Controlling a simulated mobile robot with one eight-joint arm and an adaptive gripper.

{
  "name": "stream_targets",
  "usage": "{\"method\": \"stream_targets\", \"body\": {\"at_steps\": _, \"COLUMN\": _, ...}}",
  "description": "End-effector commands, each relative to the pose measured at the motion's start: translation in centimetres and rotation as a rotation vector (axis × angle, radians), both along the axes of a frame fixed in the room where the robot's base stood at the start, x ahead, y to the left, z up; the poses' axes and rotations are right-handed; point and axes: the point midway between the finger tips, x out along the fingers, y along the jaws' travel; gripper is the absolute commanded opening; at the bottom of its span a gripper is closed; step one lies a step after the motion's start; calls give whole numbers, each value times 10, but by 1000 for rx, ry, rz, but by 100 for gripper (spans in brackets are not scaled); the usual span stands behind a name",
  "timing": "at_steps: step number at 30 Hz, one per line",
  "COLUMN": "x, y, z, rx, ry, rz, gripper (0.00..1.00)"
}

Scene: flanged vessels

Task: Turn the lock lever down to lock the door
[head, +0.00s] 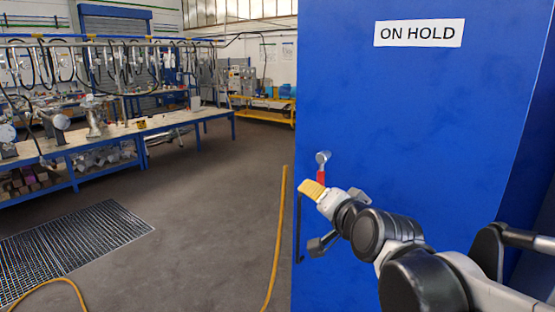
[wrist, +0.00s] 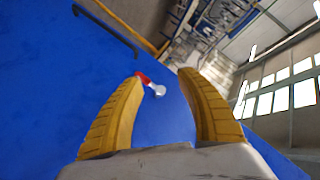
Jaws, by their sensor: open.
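The blue door (head: 400,130) fills the right of the head view, with an "ON HOLD" sign (head: 419,33) near its top. The lock lever is near the door's left edge, with a silver round end (head: 323,157) at the top and a red part (head: 321,177) below it. My gripper (head: 312,189) is in front of the door, just below and left of the lever in the picture. In the wrist view my gripper (wrist: 160,78) is open with yellow fingers. The lever's red part (wrist: 144,78) and silver end (wrist: 159,91) show between the fingertips; contact cannot be told.
A dark door handle bar (head: 299,228) runs along the door's left edge below the lever; it also shows in the wrist view (wrist: 105,30). Workbenches (head: 130,135) stand at the left.

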Motion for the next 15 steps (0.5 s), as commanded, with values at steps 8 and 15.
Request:
{"method": "stream_targets", "body": {"at_steps": 8, "x": -161, "y": -72, "z": -126, "rx": -556, "ry": 383, "rz": 165, "gripper": 44}}
{"method": "stream_targets", "body": {"at_steps": 15, "x": -225, "y": -101, "z": -171, "rx": -725, "ry": 545, "rz": 243, "gripper": 44}}
